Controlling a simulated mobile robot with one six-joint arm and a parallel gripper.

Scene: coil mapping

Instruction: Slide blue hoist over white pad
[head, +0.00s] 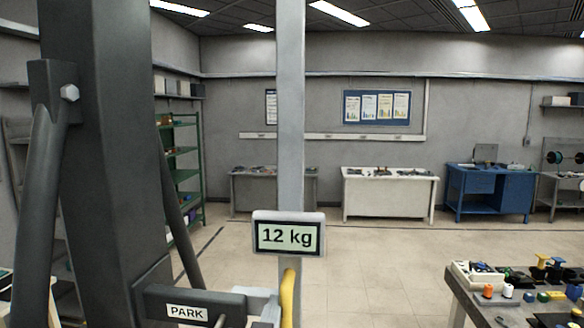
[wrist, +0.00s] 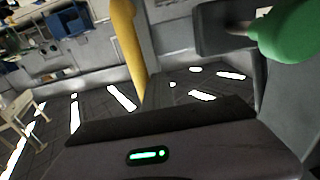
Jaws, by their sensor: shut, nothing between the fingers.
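I see no blue hoist that I can make out, and no white pad on the floor in either view. A dark grey upright frame (head: 105,150) with a PARK label stands close at the left of the head view. A thin grey post (head: 290,120) carries a 12 kg display (head: 288,235). A yellow curved part (head: 287,298) shows below the display; a yellow bar also shows in the wrist view (wrist: 127,45). My gripper (wrist: 160,122) shows at the bottom of the wrist view, shut and empty; its fingertips are hard to make out.
A table (head: 480,310) with spools and small parts is at the lower right. A white bench (head: 388,197), a blue bench (head: 487,192) and a green rack (head: 183,160) stand farther back. The middle floor is clear. A green rounded thing (wrist: 290,32) is close in the wrist view.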

